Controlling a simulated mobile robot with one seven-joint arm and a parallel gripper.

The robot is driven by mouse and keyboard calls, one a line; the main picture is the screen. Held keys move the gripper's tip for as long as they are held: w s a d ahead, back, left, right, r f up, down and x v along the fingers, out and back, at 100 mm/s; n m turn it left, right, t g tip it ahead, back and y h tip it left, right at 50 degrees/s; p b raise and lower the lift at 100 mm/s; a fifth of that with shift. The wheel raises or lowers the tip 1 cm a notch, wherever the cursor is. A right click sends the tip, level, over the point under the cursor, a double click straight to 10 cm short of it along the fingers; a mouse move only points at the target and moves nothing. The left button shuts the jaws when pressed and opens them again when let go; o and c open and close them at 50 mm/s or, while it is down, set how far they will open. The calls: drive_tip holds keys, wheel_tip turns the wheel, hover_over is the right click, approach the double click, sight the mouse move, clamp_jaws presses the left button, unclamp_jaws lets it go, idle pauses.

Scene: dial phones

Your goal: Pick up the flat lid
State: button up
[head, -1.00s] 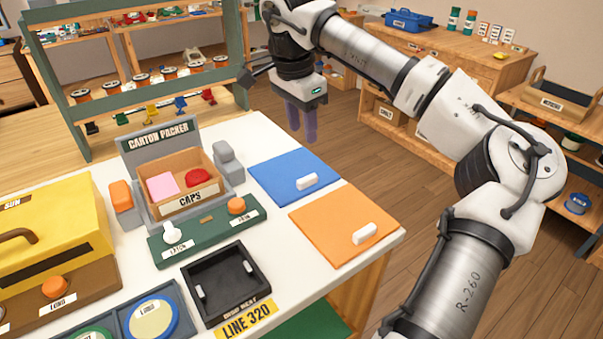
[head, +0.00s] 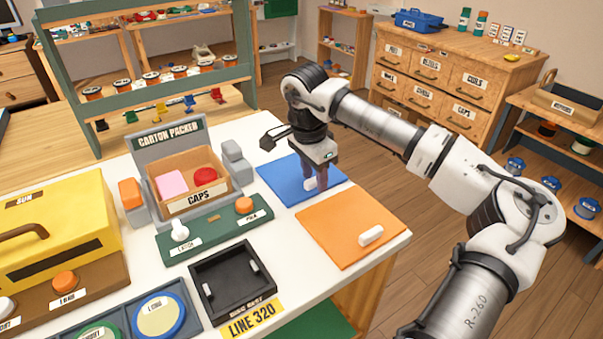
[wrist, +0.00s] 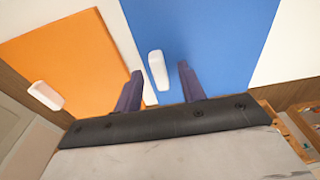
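Two flat panels with white handles lie side by side at the right of the white table: a blue one (head: 283,178) and an orange one (head: 335,232). No label shows which is the flat lid. My gripper (head: 316,186) is over the blue panel, pointing down. In the wrist view, my gripper (wrist: 160,72) is open, with the blue panel's white handle (wrist: 158,70) appearing between its fingertips. I cannot tell how far above the handle they are. The orange panel's handle (wrist: 45,94) lies to the left there.
A carton packer (head: 168,145) with an open box marked CAPS (head: 198,199) stands left of the blue panel. A black tray (head: 211,308) lies in front, and a yellow box (head: 60,225) stands at far left.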

clamp_jaws()
drive_tip(key=shift+r, duration=0.1)
